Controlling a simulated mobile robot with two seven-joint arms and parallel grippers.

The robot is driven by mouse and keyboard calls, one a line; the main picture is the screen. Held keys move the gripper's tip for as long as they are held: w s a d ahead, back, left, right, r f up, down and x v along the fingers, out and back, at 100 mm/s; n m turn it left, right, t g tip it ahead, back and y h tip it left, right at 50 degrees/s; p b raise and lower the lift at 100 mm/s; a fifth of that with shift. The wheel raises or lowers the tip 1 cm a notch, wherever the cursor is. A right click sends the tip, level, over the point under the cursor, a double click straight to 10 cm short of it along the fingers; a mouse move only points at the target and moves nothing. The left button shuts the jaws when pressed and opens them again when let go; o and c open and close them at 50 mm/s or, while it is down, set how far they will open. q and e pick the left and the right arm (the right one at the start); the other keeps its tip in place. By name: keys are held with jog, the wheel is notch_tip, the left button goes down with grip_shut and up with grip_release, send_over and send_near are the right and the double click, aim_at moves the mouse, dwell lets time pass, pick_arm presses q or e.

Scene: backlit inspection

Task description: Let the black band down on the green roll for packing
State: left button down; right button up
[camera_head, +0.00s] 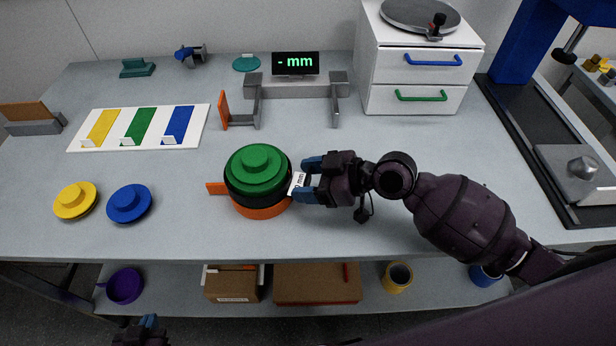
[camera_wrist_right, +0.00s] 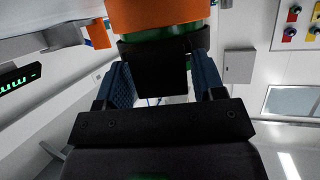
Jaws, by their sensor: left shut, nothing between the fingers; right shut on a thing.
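The green roll (camera_head: 258,160) stands upright on an orange base (camera_head: 260,211) at the table's middle front. The black band (camera_head: 240,193) is around the roll, below its top; the wrist view shows a green strip between band and orange base. My right gripper (camera_head: 308,181) reaches in from the right, shut on the band's black tab (camera_wrist_right: 155,72), which bears a white label (camera_head: 297,183). The fingers hide part of the tab. My left gripper (camera_head: 148,322) is low at the bottom edge, away from the table top, shut and empty, mostly cut off.
Behind are a white board (camera_head: 195,137) with coloured strips, a grey gauge (camera_head: 300,90) with a display, and white drawers (camera_head: 385,85). The table front between the blue roll and the orange base is clear.

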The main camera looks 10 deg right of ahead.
pick_arm(q)
jog(key=shift+s, duration=0.25)
pick_arm(e)
jog(key=shift+r+p, duration=1)
jog(key=shift+r, duration=0.85)
jog(key=shift+r+p, duration=0.65)
jog(key=shift+r, duration=0.35)
jog(key=shift+r+p, duration=0.5)
jog(key=shift+p, duration=0.1)
pick_arm(q)
notch_tip(320, 180, up, 6)
jog(key=w, duration=0.2)
jog(key=shift+t, duration=0.3)
jog(key=shift+s, duration=0.1)
